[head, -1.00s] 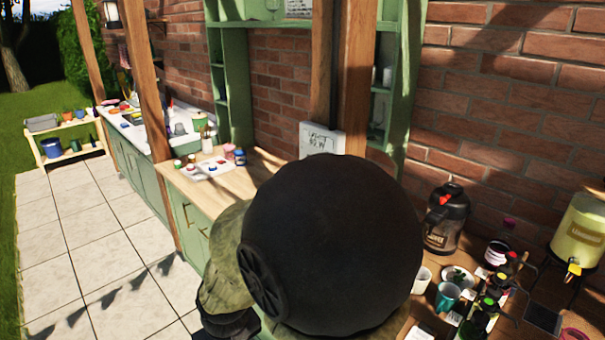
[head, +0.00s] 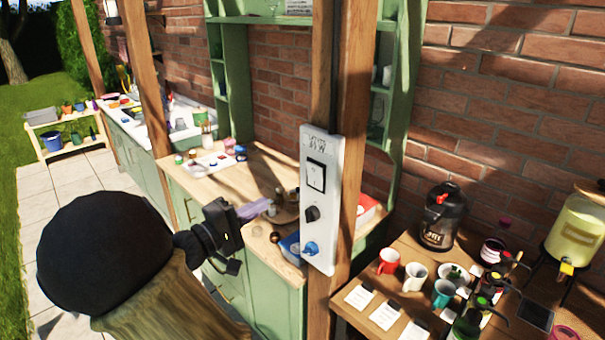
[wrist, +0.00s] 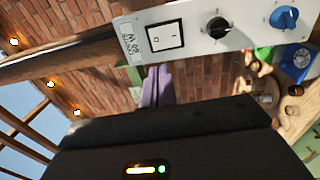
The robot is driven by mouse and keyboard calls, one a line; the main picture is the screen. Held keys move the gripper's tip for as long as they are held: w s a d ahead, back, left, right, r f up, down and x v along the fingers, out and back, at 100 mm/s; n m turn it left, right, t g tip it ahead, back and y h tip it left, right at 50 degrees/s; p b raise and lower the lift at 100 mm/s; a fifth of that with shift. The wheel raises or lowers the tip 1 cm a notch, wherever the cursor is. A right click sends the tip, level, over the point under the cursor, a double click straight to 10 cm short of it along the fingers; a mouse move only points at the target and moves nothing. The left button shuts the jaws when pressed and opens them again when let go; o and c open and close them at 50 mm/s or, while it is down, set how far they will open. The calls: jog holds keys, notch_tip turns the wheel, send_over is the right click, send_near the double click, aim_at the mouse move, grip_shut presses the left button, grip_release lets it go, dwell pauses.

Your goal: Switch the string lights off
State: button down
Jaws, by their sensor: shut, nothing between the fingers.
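A tall white panel (head: 321,225) is fixed to a wooden post in the middle of the head view. It carries a white rocker switch in a black frame (head: 316,176), a black knob (head: 312,213) below it and a blue knob (head: 310,248) at the bottom. In the wrist view the rocker switch (wrist: 165,36) is at the top, with the black knob (wrist: 217,28) and blue knob (wrist: 285,17) to its right. Glowing bulbs of the string lights (wrist: 51,85) show at left. My gripper (head: 268,205), with purple fingers, is shut and empty, left of the panel and apart from it.
A wooden counter (head: 255,165) with small items stands behind my gripper. Right of the post, a table holds mugs (head: 417,276), cards, bottles and a black flask (head: 443,217). A yellow dispenser (head: 582,235) stands at far right. Paving (head: 75,180) is open at left.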

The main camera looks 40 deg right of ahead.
aim_at(311, 170)
jog(key=shift+w+r, duration=0.1)
jog(key=shift+r, duration=0.1)
jog(key=shift+d, duration=0.1)
jog(key=d+p, duration=0.2)
jog(key=d, duration=0.2)
jog(key=d+r+p, duration=0.1)
jog(key=d, duration=0.3)
jog(key=w+d+p, duration=0.1)
jog(key=d+p, duration=0.1)
jog(key=d, duration=0.2)
jog(key=shift+d+r+p, duration=0.3)
jog(key=shift+d+r, duration=0.05)
jog(key=shift+r, duration=0.05)
jog(key=shift+d, duration=0.5)
jog(key=shift+f, duration=0.1)
jog(key=shift+w+a, duration=0.1)
jog(key=shift+w, duration=0.1)
